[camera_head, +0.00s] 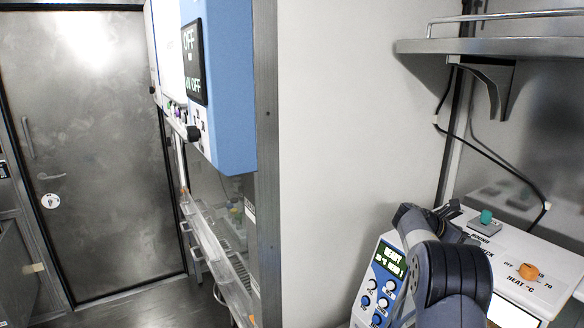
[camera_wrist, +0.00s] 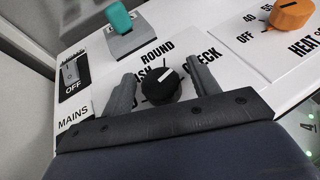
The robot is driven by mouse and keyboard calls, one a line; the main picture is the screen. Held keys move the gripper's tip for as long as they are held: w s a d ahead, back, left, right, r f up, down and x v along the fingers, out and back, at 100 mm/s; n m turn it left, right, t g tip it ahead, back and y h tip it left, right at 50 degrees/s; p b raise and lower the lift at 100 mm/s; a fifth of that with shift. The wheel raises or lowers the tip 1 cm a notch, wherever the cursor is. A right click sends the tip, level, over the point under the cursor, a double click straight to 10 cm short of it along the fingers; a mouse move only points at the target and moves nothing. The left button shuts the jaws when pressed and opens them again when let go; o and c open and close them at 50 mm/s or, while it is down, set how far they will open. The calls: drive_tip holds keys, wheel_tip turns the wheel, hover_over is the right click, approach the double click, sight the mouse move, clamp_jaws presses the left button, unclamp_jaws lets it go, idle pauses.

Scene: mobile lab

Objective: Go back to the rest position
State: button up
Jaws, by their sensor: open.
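My gripper (camera_wrist: 160,70) is open in the wrist view, its two grey fingers spread over a white device panel (camera_wrist: 225,65). A round black knob (camera_wrist: 163,88) with a white pointer line shows between the fingers, with a gap on each side. I cannot tell how high the fingers are above the panel. In the head view, my dark arm reaches toward the white panel (camera_head: 507,262) at the lower right. My arm hides the knob and most of the gripper there.
A teal switch (camera_wrist: 119,21), an orange dial (camera_wrist: 290,15) and a black mains switch (camera_wrist: 75,75) are near the gripper. A metal shelf (camera_head: 490,46) hangs above. A steel door (camera_head: 90,150) is far left.

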idle(0.4)
drive_tip(key=b+v, duration=0.3)
drive_tip(key=v, duration=0.8)
drive_tip(key=p+x, duration=0.3)
drive_tip(key=x, duration=0.8)
drive_tip(key=shift+d, duration=0.2)
drive_tip(key=shift+n+t, duration=0.4)
drive_tip(key=shift+s+a+n+t+y, duration=0.1)
drive_tip(key=shift+a+n+t+y, duration=0.15)
drive_tip(key=shift+n+t, duration=0.3)
drive_tip(key=shift+d+n+t+y, duration=0.15)
drive_tip(key=shift+n+t+y, duration=0.2)
drive_tip(key=shift+n+t, duration=0.3)
drive_tip(key=shift+n+t+y, duration=2.3)
drive_tip(key=shift+n+t, duration=0.4)
drive_tip(key=shift+n, duration=0.2)
drive_tip(key=shift+r+n+t+y+b, duration=0.1)
drive_tip(key=shift+n+t+y+b, duration=0.4)
drive_tip(key=shift+n+y, duration=0.2)
